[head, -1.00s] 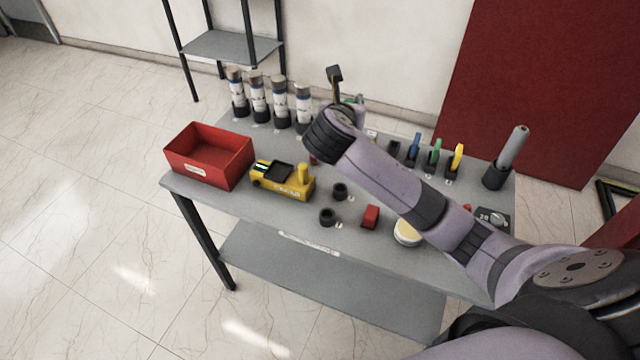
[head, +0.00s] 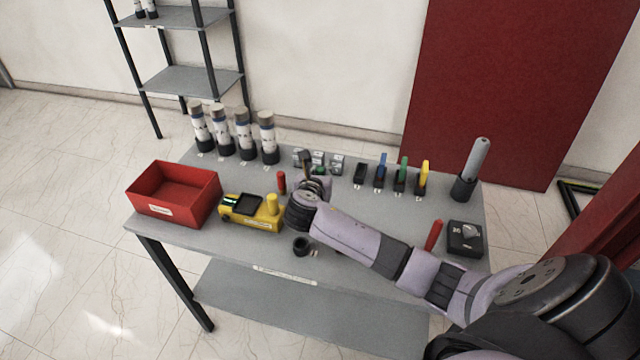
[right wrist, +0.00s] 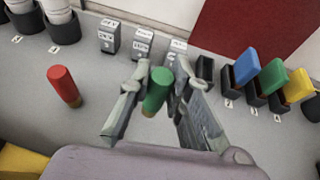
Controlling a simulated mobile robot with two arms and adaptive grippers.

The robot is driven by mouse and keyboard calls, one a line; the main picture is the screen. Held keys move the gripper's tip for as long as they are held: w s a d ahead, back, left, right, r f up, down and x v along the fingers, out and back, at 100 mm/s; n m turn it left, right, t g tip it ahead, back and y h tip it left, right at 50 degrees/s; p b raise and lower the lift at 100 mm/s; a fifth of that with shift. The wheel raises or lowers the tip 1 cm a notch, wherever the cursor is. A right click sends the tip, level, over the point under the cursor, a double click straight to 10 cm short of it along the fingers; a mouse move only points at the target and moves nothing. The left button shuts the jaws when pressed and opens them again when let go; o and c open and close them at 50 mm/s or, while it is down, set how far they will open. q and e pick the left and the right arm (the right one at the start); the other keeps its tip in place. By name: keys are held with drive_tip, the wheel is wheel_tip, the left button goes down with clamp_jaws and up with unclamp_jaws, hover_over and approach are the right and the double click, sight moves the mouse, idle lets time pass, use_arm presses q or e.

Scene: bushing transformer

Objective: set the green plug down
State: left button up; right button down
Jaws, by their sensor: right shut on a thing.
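The green plug (right wrist: 157,90) is a short green cylinder with a brownish lower end. It sits between the two fingers of my right gripper (right wrist: 150,100), which is shut on it. In the head view my right gripper (head: 308,168) is low over the table, between the red plug and the small grey blocks; my arm hides most of the green plug there. I cannot tell whether its lower end touches the table. A red plug (right wrist: 64,86) stands on the table to the left; it also shows in the head view (head: 281,182). My left gripper is not in view.
Small labelled grey blocks (head: 336,163) stand just behind the gripper. Holders with blue, green and yellow tabs (head: 401,176) are to the right. A yellow device (head: 250,212), red bin (head: 175,192) and black ring (head: 301,246) are nearby. The table (head: 370,215) has bare room right of the gripper.

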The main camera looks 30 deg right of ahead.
wheel_tip(320, 180, down, 4)
drive_tip(key=shift+r, duration=0.1)
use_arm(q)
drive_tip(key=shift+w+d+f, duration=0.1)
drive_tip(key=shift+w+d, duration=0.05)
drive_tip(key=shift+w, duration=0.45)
use_arm(e)
drive_tip(key=shift+f, duration=0.25)
drive_tip(key=c, duration=1.5)
unclamp_jaws()
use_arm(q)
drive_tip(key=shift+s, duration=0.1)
use_arm(e)
drive_tip(key=shift+s+a+r, duration=0.1)
drive_tip(key=shift+r, duration=0.05)
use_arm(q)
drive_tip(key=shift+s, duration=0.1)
use_arm(e)
drive_tip(key=v, duration=1.1)
drive_tip(key=shift+s+a+r, duration=0.2)
drive_tip(key=shift+a+r, duration=0.05)
drive_tip(key=shift+a, duration=0.05)
